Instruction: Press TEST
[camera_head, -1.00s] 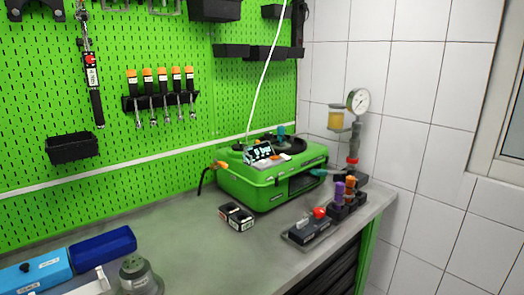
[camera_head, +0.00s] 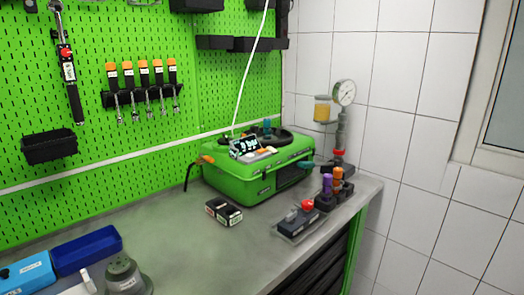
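A green pump tester (camera_head: 240,186) stands at the back right of the grey bench. A small tilted display (camera_head: 244,147) with lit characters sits on its top, with orange and light buttons (camera_head: 262,154) beside it. Their labels are too small to read, so I cannot tell which one is TEST. A black control base with a red knob (camera_head: 307,205) lies on the bench in front of the tester. Neither of my grippers shows in the head view.
A small black box (camera_head: 223,212) lies in front of the tester. A pressure gauge (camera_head: 344,92) stands behind at the right. Blue cases (camera_head: 87,250) and a grey round part (camera_head: 125,277) occupy the front left. The bench middle is clear.

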